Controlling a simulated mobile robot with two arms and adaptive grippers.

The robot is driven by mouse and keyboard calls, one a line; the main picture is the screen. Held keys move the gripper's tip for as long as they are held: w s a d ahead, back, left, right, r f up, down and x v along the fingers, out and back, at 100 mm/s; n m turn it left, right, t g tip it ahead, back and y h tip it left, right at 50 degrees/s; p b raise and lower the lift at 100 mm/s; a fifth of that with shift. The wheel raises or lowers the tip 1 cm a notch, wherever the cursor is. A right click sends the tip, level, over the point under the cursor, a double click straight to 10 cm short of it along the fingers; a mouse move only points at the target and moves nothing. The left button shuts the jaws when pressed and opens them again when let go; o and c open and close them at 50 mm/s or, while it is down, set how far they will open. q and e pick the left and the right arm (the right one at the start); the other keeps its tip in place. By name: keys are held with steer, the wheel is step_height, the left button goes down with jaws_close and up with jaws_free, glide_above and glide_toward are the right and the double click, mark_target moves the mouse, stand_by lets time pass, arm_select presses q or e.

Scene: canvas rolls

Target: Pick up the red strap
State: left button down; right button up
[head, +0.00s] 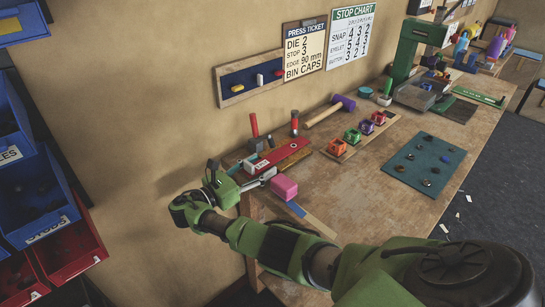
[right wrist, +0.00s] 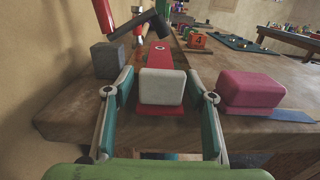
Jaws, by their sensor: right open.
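The red strap (head: 284,154) lies flat on the wooden workbench near its left end. In the right wrist view the red strap (right wrist: 161,62) runs away from me, and a pale grey-white block (right wrist: 162,87) sits on its near end, hiding part of it. My right gripper (head: 263,176) is at the bench's left end, by the strap's near end. In the right wrist view its fingers (right wrist: 162,90) are open, one on each side of the pale block, with visible gaps. I cannot tell how far the fingertips are above the bench. My left gripper is not in view.
A grey block (right wrist: 107,59) and red-handled hammer (right wrist: 129,25) stand to the left. Colored cubes (head: 352,136) sit on a board farther along. The front middle of the bench is clear.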

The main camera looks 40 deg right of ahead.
steer(key=shift+a, duration=0.1)
steer(key=c, duration=1.2)
steer(key=shift+r, duration=0.1)
